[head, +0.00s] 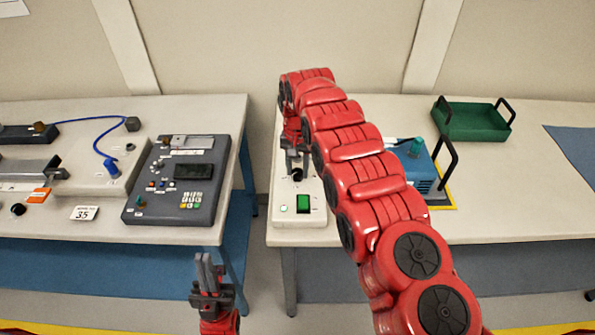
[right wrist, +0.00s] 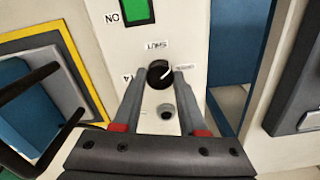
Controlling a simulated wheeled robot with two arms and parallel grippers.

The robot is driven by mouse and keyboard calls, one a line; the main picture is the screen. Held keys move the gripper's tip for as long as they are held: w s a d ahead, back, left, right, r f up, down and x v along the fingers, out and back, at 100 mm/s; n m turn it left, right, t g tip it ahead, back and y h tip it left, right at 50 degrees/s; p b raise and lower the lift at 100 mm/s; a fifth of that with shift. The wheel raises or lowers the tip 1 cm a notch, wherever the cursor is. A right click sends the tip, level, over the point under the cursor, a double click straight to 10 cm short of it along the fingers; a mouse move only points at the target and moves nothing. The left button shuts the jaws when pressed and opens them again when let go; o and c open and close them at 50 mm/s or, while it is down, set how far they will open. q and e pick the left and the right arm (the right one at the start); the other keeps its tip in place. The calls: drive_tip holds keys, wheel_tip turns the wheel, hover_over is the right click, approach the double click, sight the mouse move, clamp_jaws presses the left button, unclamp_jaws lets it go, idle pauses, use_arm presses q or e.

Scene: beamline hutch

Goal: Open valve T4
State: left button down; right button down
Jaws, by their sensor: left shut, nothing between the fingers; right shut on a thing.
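The valve panel (head: 290,215) is a white box on the right-hand table. Its black round knob (right wrist: 158,74) has a pale pointer mark and sits among small labels; one reads SHUT and another, partly hidden, seems to end in 4. The knob also shows in the head view (head: 297,174). My right gripper (right wrist: 160,72) is shut on the knob, one finger on each side; in the head view it reaches down to the panel from above. My left gripper (head: 203,267) is shut and empty, low in front of the gap between the tables.
A green switch (head: 304,204) is on the panel's near end. A blue device with a black handle (head: 449,160) and a green tray (head: 473,121) stand to the right. A dark control console (head: 178,181) sits on the left table. The right table's front right is clear.

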drive_tip(key=m+b, duration=0.2)
drive_tip(key=m, duration=0.2)
drive_tip(key=shift+w+r+m+b, duration=0.1)
drive_tip(key=shift+m+b, duration=0.4)
drive_tip(key=shift+m, duration=1.2)
drive_tip(key=shift+c, duration=2.2)
unclamp_jaws()
